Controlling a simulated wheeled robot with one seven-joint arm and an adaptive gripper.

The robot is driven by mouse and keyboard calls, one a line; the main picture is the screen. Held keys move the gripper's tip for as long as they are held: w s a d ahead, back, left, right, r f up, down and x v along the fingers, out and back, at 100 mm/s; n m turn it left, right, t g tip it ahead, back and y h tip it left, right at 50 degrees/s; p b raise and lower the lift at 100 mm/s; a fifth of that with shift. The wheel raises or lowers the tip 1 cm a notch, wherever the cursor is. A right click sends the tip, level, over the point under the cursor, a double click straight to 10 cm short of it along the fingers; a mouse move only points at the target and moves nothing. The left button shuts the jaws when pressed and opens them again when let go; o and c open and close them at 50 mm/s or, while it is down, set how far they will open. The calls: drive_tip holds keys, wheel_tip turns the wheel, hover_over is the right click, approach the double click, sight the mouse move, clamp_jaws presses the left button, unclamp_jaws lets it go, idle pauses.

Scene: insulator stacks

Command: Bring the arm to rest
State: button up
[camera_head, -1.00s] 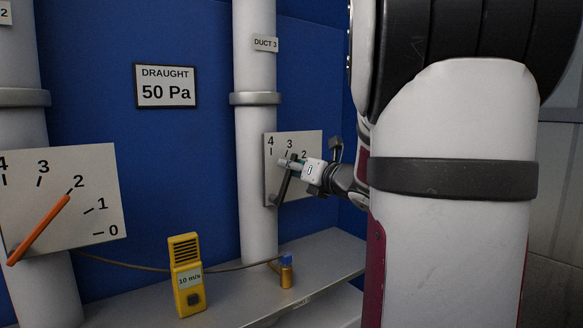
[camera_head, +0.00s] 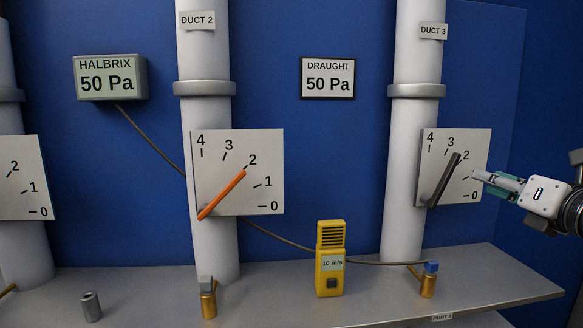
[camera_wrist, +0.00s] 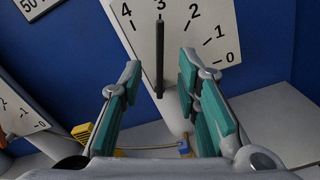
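My gripper (camera_head: 484,177) is at the right of the head view, just right of the duct 3 scale plate (camera_head: 478,145). In the wrist view its two teal-padded fingers (camera_wrist: 160,64) stand apart with nothing held. The dark lever (camera_head: 443,180) of duct 3 stands up and right; in the wrist view the lever (camera_wrist: 160,70) shows beyond the gap between the fingers and points near the 3. The fingers look clear of it.
A duct 2 plate (camera_head: 265,145) has an orange lever (camera_head: 222,194) near 2. A yellow meter (camera_head: 330,260) and a brass fitting with a blue top (camera_head: 428,280) stand on the grey shelf (camera_head: 380,300). The draught sign (camera_head: 328,78) reads 50 Pa.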

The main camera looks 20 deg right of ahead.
drive_tip(key=w+a+f+n+g+y, duration=0.25)
drive_tip(key=a+n+y, duration=0.25)
drive_tip(key=a+n, duration=0.5)
drive_tip(key=w+a+f+n+g+y, duration=0.1)
drive_tip(key=a+f+n+g+y, duration=0.4)
drive_tip(key=a, duration=0.8)
drive_tip(key=s+a+f+n+g, duration=0.2)
drive_tip(key=s+a+n, duration=0.2)
drive_tip(key=a+n, duration=0.5)
drive_tip(key=s+f+n+g+h, duration=0.2)
drive_tip(key=s+n, duration=0.3)
drive_tip(key=n, duration=0.4)
drive_tip(key=s+a+f+n+g+h, duration=0.1)
drive_tip(key=s+f+n+h, duration=0.3)
drive_tip(key=n, duration=0.6)
drive_tip(key=shift+s+g, duration=0.45)
drive_tip(key=shift+s, duration=0.3)
drive_tip(key=shift+a, duration=0.15)
